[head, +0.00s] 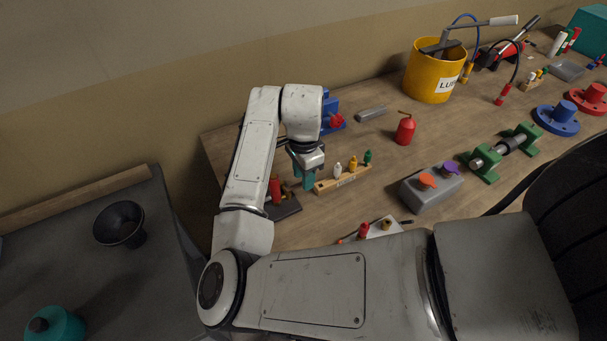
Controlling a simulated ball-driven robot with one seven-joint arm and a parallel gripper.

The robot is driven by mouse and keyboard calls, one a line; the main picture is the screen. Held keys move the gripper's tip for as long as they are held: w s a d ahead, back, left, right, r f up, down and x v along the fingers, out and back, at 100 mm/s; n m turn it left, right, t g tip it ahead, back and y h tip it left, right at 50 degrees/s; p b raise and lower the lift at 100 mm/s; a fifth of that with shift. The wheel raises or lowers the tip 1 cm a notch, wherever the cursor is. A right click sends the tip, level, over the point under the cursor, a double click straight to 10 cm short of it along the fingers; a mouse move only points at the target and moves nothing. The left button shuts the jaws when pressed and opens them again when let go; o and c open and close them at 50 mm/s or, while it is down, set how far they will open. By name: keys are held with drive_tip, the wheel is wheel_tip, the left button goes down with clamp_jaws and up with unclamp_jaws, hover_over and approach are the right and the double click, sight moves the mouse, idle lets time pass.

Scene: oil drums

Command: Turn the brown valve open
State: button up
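My gripper (304,178), with teal fingers, points down over the left part of the wooden workbench (300,229). Just below and left of it is a dark plate (285,210) carrying a red upright part (276,188) and a small brown part (290,193). The brown part looks like the brown valve, but it is small and partly covered by my arm and gripper, so its handle position is unclear. I cannot tell whether the fingers touch it, or whether they are open or shut.
Close on the right is a wooden rack (343,180) with small coloured bottles. Behind are a blue device with a red knob (337,120) and a red oil can (405,130). A grey box (432,190) and yellow bucket (434,75) stand further right.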

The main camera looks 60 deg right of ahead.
wheel_tip(320, 180, up, 11)
drive_tip(key=b, duration=0.1)
drive_tip(key=shift+f, duration=0.2)
idle(0.6)
